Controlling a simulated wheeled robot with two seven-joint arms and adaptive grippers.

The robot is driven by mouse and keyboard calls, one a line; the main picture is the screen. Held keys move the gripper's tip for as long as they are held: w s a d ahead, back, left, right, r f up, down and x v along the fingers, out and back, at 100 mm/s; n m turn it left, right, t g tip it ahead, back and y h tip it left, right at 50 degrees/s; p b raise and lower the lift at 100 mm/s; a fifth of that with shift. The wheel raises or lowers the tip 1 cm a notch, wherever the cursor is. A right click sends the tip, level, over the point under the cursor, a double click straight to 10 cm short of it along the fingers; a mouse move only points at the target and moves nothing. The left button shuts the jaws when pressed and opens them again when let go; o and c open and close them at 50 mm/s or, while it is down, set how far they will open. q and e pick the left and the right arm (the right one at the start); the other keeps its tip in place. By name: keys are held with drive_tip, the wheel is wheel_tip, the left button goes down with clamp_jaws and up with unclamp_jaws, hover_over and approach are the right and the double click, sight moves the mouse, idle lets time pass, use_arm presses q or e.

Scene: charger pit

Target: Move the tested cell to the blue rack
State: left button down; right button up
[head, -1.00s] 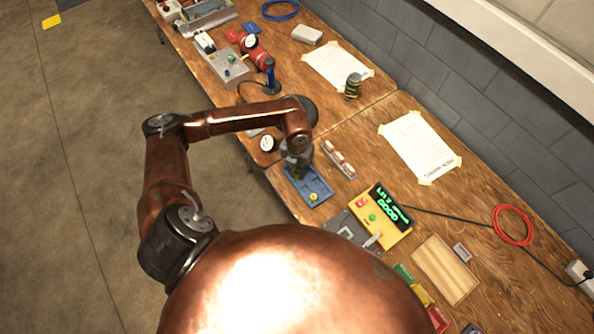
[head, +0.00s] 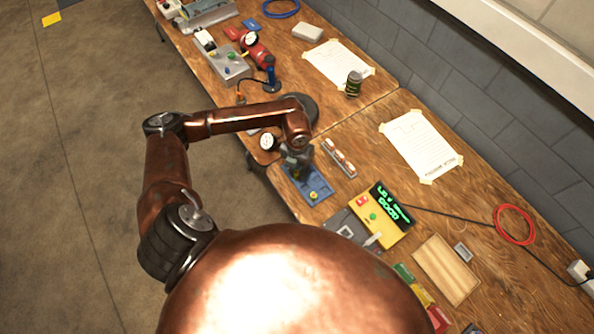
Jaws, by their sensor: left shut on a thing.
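The blue rack (head: 320,184) lies near the front edge of the bench, and one small yellow-green cell (head: 313,195) stands in its near part. My left gripper (head: 297,172) points down over the rack's far part. It is shut on a cell, mostly hidden by the fingers; I cannot tell whether that cell touches the rack. A yellow tester (head: 369,226) with a black display (head: 391,206) in green letters, seemingly reading GOOD, sits nearer to me. My right gripper is not in view.
A grey strip with several pale cells (head: 338,157) lies just right of the rack. A round gauge (head: 267,142) is left of the gripper. Green, yellow and red bins and a wooden tray (head: 446,270) lie nearer. A dark can (head: 353,85) stands farther back.

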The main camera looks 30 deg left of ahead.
use_arm(q)
drive_tip(key=shift+f, duration=0.3)
idle(0.4)
drive_tip(key=c, duration=1.8)
unclamp_jaws()
drive_tip(key=shift+o, duration=0.2)
drive_tip(key=shift+r, duration=0.1)
drive_tip(key=shift+r, duration=0.15)
drive_tip(key=shift+r+p, duration=2.1)
drive_tip(key=shift+r, duration=1.2)
drive_tip(key=shift+d, duration=0.1)
